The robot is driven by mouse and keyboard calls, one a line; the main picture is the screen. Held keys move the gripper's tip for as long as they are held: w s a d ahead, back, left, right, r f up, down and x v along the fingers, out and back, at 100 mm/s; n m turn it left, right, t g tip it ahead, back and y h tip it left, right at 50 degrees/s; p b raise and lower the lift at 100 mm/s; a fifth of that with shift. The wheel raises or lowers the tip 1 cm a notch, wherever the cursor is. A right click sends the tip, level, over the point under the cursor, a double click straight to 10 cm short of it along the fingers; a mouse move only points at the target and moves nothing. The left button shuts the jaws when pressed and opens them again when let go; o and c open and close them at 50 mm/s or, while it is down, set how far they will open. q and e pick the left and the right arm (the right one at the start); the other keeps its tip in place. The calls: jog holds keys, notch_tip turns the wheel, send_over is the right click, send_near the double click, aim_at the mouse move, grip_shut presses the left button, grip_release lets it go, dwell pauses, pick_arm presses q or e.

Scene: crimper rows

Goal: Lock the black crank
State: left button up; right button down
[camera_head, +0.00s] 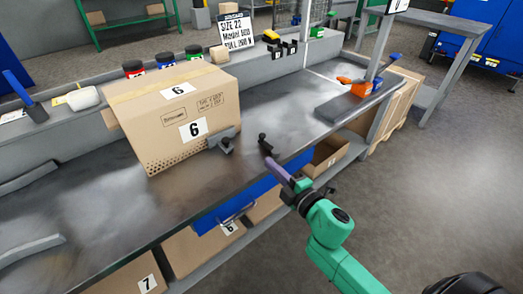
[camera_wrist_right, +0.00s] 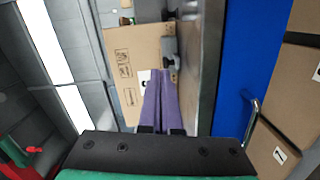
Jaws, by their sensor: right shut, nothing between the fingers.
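A small grey tool with a dark knob (camera_head: 223,140) stands on the bench against the front right of the cardboard box. A small black crank-like handle (camera_head: 265,141) shows at the tip of my right gripper (camera_head: 268,155). In the right wrist view a grey part with a dark knob (camera_wrist_right: 171,60) lies just beyond the purple fingertips (camera_wrist_right: 161,73). I cannot tell whether they touch. The right fingers are together and empty, over the bench's front edge. My left gripper is not in view.
The cardboard box (camera_head: 155,110) marked 6 stands left of the gripper. An orange tool with a blue handle (camera_head: 362,88) sits at the bench's right end. A blue drawer (camera_head: 245,203) and boxes lie under the front edge. The bench left front (camera_head: 110,225) is mostly clear.

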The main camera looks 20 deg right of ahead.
aim_at(269, 145)
jog(key=x, duration=0.9)
jog(key=shift+d, duration=0.1)
jog(key=shift+w+f+b, duration=0.2)
jog(key=shift+w+b, duration=0.1)
jog(key=shift+w, duration=0.45)
jog(key=shift+w+d+f, duration=0.15)
jog(key=shift+w+d, duration=0.15)
jog(key=shift+d, duration=0.25)
jog(key=shift+w+d+f, duration=0.15)
jog(key=shift+w+d, duration=0.1)
jog(key=shift+d, duration=0.35)
jog(key=shift+w+d, duration=0.2)
jog(key=shift+d, duration=0.2)
pick_arm(q)
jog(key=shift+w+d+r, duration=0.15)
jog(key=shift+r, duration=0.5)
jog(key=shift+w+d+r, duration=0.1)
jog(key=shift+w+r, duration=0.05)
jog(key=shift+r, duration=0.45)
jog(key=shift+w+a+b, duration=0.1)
jog(key=shift+b, duration=0.25)
pick_arm(e)
jog(key=shift+h, duration=0.3)
